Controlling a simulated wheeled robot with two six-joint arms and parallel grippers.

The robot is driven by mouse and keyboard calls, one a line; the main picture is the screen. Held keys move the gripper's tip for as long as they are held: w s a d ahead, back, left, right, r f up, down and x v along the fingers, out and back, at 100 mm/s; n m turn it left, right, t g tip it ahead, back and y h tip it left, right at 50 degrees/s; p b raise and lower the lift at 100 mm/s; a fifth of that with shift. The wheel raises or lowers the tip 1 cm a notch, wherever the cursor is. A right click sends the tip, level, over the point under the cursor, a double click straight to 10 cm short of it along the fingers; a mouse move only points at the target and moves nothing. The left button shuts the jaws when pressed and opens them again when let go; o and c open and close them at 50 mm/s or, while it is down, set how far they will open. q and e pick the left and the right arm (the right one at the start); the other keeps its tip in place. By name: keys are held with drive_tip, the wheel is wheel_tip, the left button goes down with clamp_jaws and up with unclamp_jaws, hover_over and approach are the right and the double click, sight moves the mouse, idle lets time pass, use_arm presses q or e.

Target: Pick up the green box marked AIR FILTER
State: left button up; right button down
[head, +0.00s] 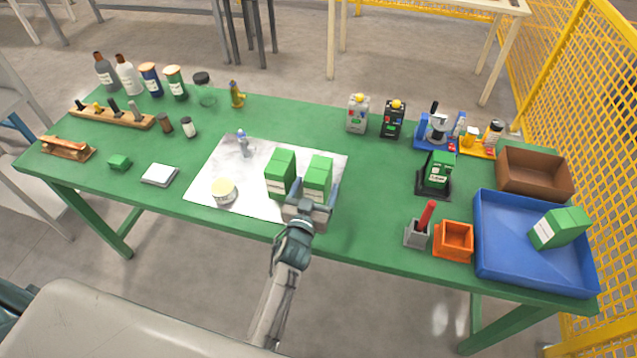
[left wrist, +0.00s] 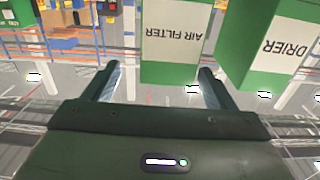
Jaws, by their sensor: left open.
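The green box marked AIR FILTER (head: 317,178) stands upright on the pale mat (head: 263,158). In the left wrist view its label (left wrist: 174,33) appears upside down between my fingers. A second green box (head: 280,173), marked DRIER in the left wrist view (left wrist: 270,45), stands close to its left in the head view. My left gripper (head: 311,196) is open at the near side of the AIR FILTER box, with a finger toward each side of it. I cannot tell whether the fingers touch it. The lower front of the box is partly hidden by the gripper. My right gripper is not in view.
A white-lidded round tub (head: 223,191) and a small grey fitting (head: 243,145) are also on the mat. A blue tray (head: 500,270) at the right holds another green box (head: 558,228). The green table (head: 370,230) is clear just right of the mat.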

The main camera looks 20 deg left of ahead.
sight(319, 172)
use_arm(q)
drive_tip(key=w, duration=0.2)
drive_tip(key=w+b, duration=0.1)
drive_tip(key=w, duration=0.1)
drive_tip(key=w+a, duration=0.1)
drive_tip(key=w, duration=0.1)
drive_tip(key=shift+w+f, duration=0.2)
drive_tip(key=shift+f, duration=0.05)
drive_tip(key=shift+s+d+r, duration=0.1)
drive_tip(key=shift+c, duration=0.7)
drive_tip(key=c, duration=1.1)
